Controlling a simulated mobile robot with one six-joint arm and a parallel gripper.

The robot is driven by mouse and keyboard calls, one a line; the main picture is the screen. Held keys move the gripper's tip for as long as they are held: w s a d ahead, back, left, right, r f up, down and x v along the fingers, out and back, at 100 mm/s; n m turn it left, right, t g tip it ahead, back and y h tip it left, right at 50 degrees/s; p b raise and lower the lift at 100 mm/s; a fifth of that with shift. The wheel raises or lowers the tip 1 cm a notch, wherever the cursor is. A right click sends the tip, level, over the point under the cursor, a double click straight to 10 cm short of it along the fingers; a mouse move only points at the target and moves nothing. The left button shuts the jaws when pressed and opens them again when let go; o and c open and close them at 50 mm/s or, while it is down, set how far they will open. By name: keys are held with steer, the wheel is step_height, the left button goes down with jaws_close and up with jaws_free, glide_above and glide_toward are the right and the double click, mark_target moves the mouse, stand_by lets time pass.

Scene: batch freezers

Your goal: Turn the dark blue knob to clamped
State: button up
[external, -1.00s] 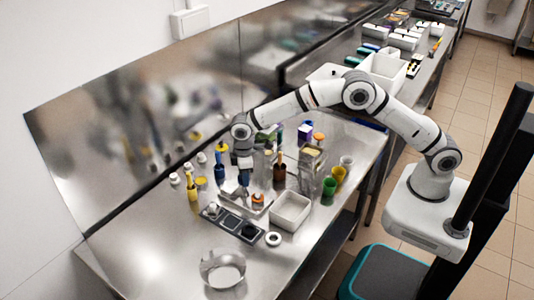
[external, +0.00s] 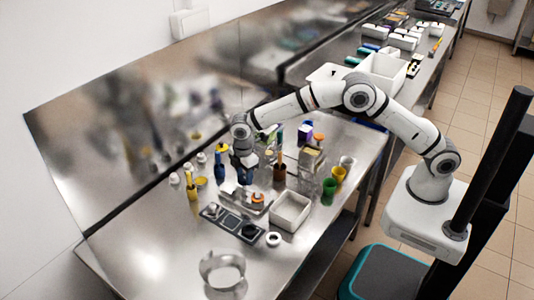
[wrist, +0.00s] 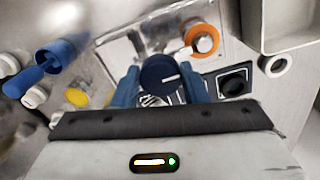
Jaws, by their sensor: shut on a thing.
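In the external view my gripper (external: 244,178) points down at the plate, and the knob is hidden there. Marks beside the knob are partly covered and I cannot read them.
An orange knob (wrist: 202,40) with a metal top stands close by on the same plate. A dark panel with square recesses (external: 232,222) and a white bin (external: 290,211) are near. Blue and yellow tools (external: 192,188) stand to the left. The table's front left is mostly clear.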

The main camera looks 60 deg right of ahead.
steer(key=shift+r, duration=0.1)
steer(key=o, duration=1)
steer(key=shift+c, duration=0.2)
steer(key=shift+r+b, duration=0.4)
steer(key=shift+r, duration=3.45)
